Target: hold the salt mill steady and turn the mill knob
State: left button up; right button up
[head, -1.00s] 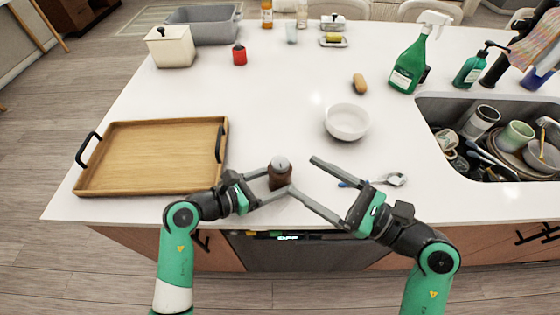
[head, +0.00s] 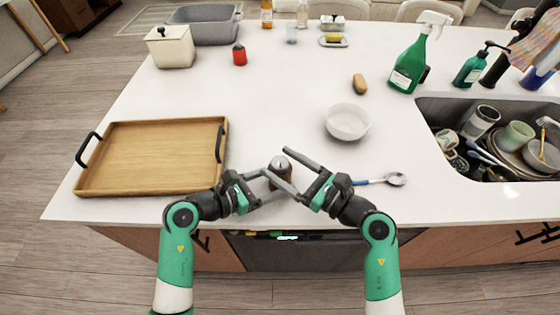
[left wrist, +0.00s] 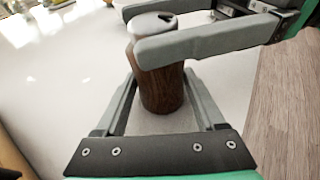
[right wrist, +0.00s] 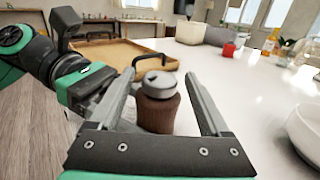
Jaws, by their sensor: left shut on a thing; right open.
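The salt mill (head: 281,172) stands upright on the white counter near its front edge, with a dark brown wooden body and a grey knob (right wrist: 159,83) on top. My left gripper (head: 268,183) is shut on the brown body (left wrist: 162,90), one finger on each side. My right gripper (head: 276,166) is open, its fingers on either side of the mill near knob height. In the right wrist view the knob lies between these fingers, with visible gaps, most clearly on the right. In the head view the fingers partly hide the mill.
A wooden tray (head: 150,160) lies to the left. The sink (head: 440,108) with dishes is at the far right.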

jog(key=shift+w+a, duration=0.3)
grip_shut()
jog(key=shift+s+a+f+m+t+h, duration=0.1)
jog(key=shift+f+m+t+h, duration=0.05)
jog(key=shift+m+t+h, duration=2.05)
jog(key=shift+m+h, duration=0.1)
jog(key=shift+h, duration=0.5)
grip_release()
